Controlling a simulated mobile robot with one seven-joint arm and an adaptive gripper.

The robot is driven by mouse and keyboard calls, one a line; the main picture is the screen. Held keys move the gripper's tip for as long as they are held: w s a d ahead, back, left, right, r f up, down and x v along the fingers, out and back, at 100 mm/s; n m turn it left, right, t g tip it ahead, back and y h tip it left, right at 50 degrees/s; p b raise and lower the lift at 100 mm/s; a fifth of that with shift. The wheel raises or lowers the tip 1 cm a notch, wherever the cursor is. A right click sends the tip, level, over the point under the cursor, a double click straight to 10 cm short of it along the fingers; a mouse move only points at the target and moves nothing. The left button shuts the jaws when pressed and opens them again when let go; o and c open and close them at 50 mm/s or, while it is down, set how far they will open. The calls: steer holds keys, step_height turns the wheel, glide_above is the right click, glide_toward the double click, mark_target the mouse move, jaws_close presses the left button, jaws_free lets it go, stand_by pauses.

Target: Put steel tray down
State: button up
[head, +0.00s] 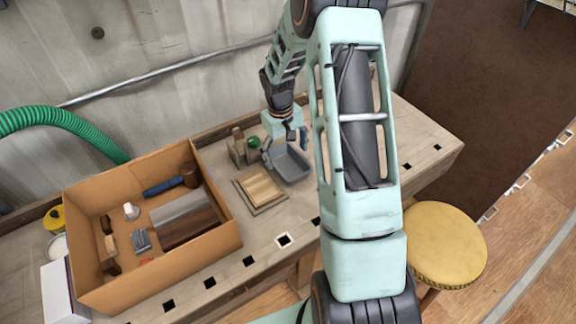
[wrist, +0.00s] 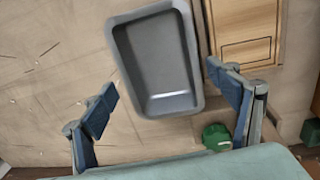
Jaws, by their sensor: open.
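The steel tray (head: 291,164) is a small grey rectangular pan with a rim. It sits on the workbench, right of a light wooden block, and looks empty. In the wrist view the tray (wrist: 158,62) lies ahead of my fingertips, tilted a little in the picture, and its far end is near the top edge. My gripper (wrist: 162,92) is open, its blue-padded fingers spread wide on either side of the tray's near end. Neither finger clearly touches the tray. In the head view my gripper (head: 284,146) is just above and behind the tray, partly hidden by my own arm.
A cardboard box (head: 232,235) of tools stands on the left of the bench (head: 320,222). The wooden block (head: 259,187) lies close left of the tray. A green object (wrist: 216,135) is near the right finger. A yellow stool (head: 446,243) stands at right.

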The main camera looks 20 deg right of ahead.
mark_target(289, 167)
steer(key=shift+s+d+f, duration=0.1)
steer(key=shift+d+f, duration=0.05)
steer(key=shift+f, duration=1.75)
steer(key=shift+c, duration=0.6)
steer(key=c, duration=1.5)
steer(key=shift+o, duration=0.2)
steer(key=shift+d+r, duration=0.1)
steer(key=shift+r, duration=0.55)
steer(key=s+r+b, duration=0.1)
steer(key=s+r, duration=1)
steer(key=s, duration=0.3)
steer(key=shift+d+r, duration=0.25)
steer(key=shift+r, duration=0.15)
